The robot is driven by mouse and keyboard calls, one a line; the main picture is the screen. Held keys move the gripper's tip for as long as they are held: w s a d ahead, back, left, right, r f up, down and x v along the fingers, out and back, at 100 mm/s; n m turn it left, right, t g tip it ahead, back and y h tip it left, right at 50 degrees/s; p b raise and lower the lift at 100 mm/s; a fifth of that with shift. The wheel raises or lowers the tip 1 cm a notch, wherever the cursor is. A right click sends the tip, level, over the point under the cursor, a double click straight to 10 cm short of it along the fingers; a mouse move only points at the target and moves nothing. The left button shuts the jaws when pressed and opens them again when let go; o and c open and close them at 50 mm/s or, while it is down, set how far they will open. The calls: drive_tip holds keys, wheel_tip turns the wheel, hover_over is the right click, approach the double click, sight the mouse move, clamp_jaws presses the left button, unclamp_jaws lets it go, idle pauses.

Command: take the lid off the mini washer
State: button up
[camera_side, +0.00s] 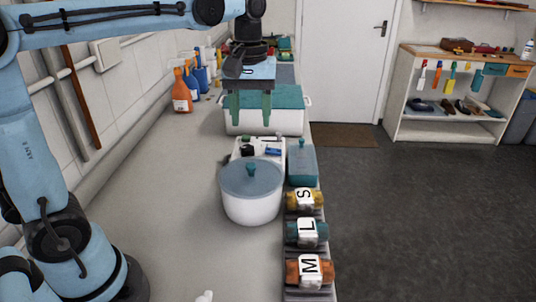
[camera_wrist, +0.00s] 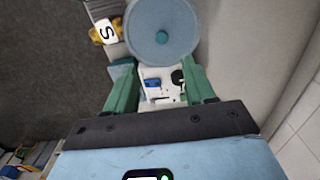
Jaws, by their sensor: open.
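The mini washer appears to be the round white tub (camera_side: 252,208) on the counter. Its blue-grey round lid (camera_side: 232,181) lies on it, with a teal knob (camera_side: 251,169) in the middle. In the wrist view the lid (camera_wrist: 145,25) fills the upper middle, with its knob (camera_wrist: 162,37) ahead of the fingers. My gripper (camera_side: 250,120) has its two teal fingers pointing down, behind and above the tub in the side view. It also shows in the wrist view (camera_wrist: 160,82). It is open, with nothing seen between the fingers, and apart from the lid.
A teal box (camera_side: 302,166) and a rack with labelled S, L and M pieces (camera_side: 307,231) line the right edge. A teal-topped white bin (camera_side: 290,122) and spray bottles (camera_side: 181,92) stand farther back. The left counter is clear.

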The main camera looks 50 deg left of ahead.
sight(251, 165)
drive_tip(key=shift+s+f, duration=0.15)
drive_tip(key=shift+f, duration=2.7)
drive_tip(key=shift+s+f, duration=0.1)
drive_tip(key=shift+f, duration=2.75)
clamp_jaws()
